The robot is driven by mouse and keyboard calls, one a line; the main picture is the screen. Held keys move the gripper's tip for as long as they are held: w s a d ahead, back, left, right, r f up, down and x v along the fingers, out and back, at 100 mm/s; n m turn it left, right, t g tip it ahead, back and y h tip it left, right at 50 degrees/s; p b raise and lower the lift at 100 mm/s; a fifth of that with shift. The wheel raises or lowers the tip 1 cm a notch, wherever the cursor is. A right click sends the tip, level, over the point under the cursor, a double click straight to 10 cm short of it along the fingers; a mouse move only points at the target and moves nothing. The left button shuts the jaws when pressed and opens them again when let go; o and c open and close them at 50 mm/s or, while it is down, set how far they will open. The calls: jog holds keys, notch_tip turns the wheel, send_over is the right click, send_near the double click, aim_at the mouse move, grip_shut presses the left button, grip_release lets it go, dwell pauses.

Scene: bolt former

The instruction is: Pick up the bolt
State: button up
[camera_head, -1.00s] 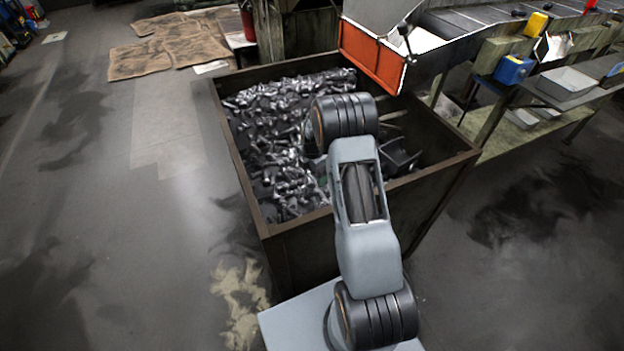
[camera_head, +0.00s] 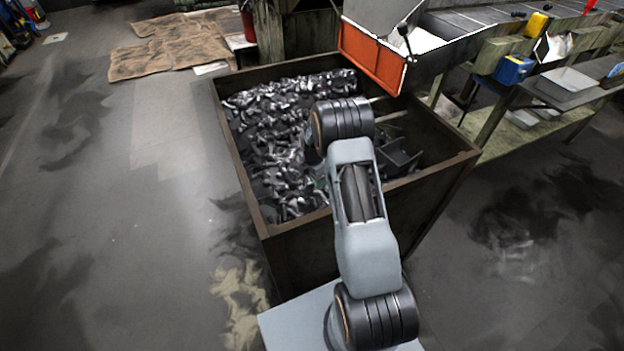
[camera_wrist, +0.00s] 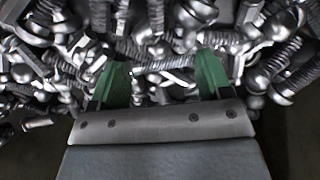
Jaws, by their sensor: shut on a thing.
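My gripper (camera_wrist: 160,72) has two green fingers, set apart, low among the bolts in the wrist view. It is shut on a silver threaded bolt (camera_wrist: 165,65) that lies crosswise between the fingertips. Other bolts crowd close around it, and I cannot tell whether the held bolt is clear of the pile. Many loose silver bolts (camera_head: 270,120) fill the left part of a brown metal bin (camera_head: 300,262) in the head view. My arm reaches over the bin there and hides much of the work area.
The bin's high walls surround the bolts. An orange-fronted chute (camera_head: 372,58) overhangs the bin's back right. A workbench with a grey tray (camera_head: 566,84) and a blue container (camera_head: 514,69) stands at the right.

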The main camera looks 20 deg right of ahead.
jog(key=shift+c, duration=1)
jog(key=shift+r, duration=0.1)
